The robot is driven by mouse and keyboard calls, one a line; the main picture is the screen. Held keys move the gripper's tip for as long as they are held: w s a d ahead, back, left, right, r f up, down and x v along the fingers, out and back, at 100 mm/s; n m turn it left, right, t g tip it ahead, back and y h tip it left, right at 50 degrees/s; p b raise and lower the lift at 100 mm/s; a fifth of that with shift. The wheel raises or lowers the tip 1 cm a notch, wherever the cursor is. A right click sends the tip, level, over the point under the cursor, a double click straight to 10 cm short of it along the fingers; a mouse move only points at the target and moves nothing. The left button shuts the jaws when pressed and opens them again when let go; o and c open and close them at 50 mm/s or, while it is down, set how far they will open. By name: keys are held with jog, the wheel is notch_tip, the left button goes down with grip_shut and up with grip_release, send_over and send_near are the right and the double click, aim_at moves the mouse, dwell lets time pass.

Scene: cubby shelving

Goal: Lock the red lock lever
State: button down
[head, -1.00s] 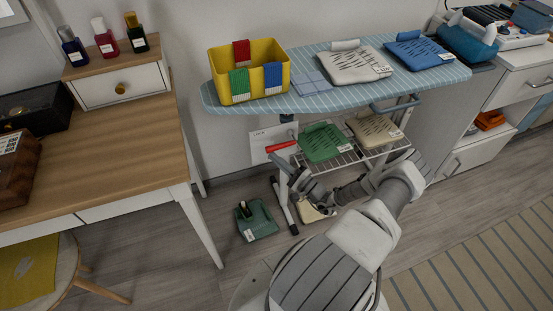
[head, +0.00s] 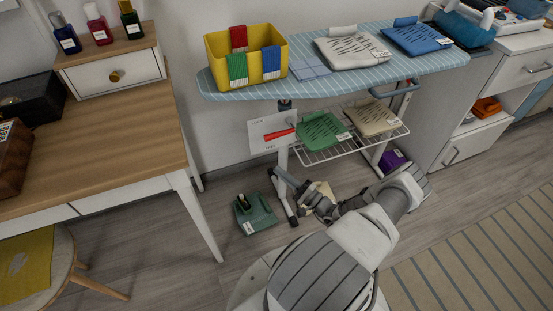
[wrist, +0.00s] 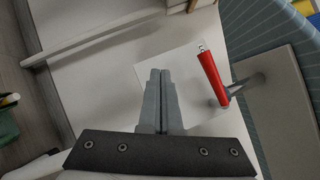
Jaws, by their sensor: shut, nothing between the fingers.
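The red lock lever (head: 279,135) lies nearly level, its right end slightly higher, in front of a white label plate (head: 257,146) under the ironing board. In the wrist view the lever (wrist: 212,77) stands steeply to the right of my fingers, with a grey pivot arm at its lower end. My gripper (head: 275,173) is below the lever, apart from it, beside the board's leg. In the wrist view my gripper (wrist: 160,73) is shut and empty, with the plate behind it.
The ironing board (head: 330,87) is above, carrying a yellow bin (head: 215,73) and folded cloths. A wire shelf (head: 320,157) with green and beige packs is to the right. A wooden desk (head: 120,125) stands left. A green dustpan-like item (head: 262,218) is on the floor.

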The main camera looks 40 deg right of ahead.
jog(key=shift+s+a+f, duration=0.2)
jog(key=shift+s+f, duration=0.4)
jog(key=shift+s, duration=0.2)
jog(key=shift+s+a+f, duration=0.2)
jog(key=shift+s+f, duration=0.35)
jog(key=shift+s, duration=0.25)
